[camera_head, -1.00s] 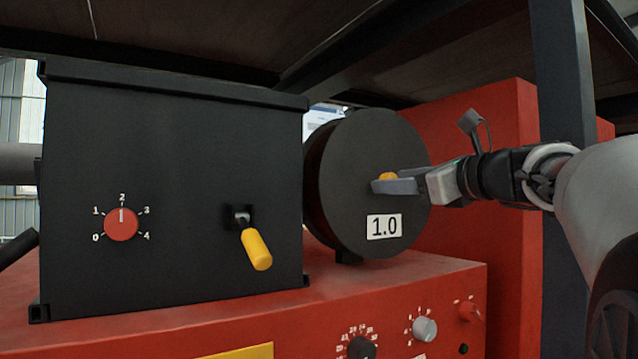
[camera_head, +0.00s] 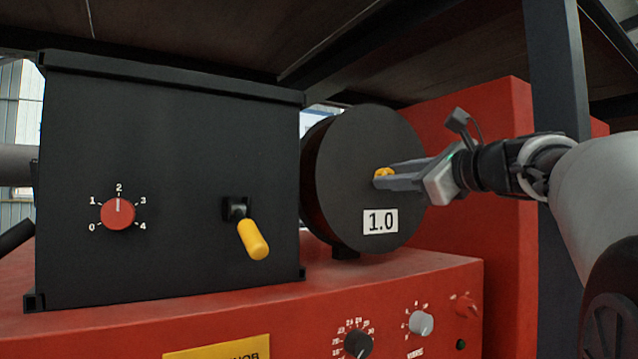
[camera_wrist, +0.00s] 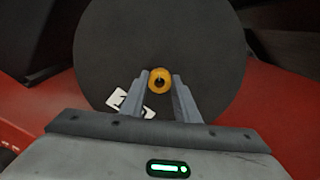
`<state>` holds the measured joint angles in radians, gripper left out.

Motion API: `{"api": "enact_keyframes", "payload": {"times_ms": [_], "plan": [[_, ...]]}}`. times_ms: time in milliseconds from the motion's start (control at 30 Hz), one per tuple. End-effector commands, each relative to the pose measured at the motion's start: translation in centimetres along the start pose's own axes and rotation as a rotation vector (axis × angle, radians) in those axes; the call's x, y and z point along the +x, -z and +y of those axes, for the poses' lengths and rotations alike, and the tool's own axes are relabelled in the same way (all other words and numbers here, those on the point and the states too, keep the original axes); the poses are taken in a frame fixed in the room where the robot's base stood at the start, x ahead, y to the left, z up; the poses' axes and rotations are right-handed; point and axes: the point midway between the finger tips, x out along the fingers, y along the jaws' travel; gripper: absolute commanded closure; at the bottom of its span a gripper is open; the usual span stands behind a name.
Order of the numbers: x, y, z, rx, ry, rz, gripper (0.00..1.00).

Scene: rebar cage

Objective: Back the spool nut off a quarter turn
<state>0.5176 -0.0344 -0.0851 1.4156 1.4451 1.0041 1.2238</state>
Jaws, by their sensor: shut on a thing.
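The spool nut (camera_head: 383,174) is a small yellow knob at the centre of the black spool (camera_head: 345,195), whose face bears a white "1.0" label. My gripper (camera_head: 381,181) reaches in from the right in the head view, with its fingers at the nut. In the wrist view the nut (camera_wrist: 159,80) lies between the two grey fingertips (camera_wrist: 160,77), and my gripper is shut on it. The spool (camera_wrist: 215,60) fills the upper middle there, and its label looks tilted. The fingers hide part of the nut in the head view.
Left of the spool stands a black box (camera_head: 170,190) with a red dial (camera_head: 118,214) and a yellow-handled lever (camera_head: 252,239). Below is a red unit with knobs (camera_head: 421,323). A dark post (camera_head: 557,75) rises behind my wrist.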

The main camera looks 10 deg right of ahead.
Motion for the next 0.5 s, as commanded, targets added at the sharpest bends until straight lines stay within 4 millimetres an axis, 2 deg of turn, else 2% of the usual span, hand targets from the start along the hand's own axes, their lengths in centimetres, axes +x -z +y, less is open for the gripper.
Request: {"api": "enact_keyframes", "payload": {"times_ms": [500], "plan": [[0.08, 0.28, 0.33, -0.493, 0.000, -0.001, 0.94]]}}
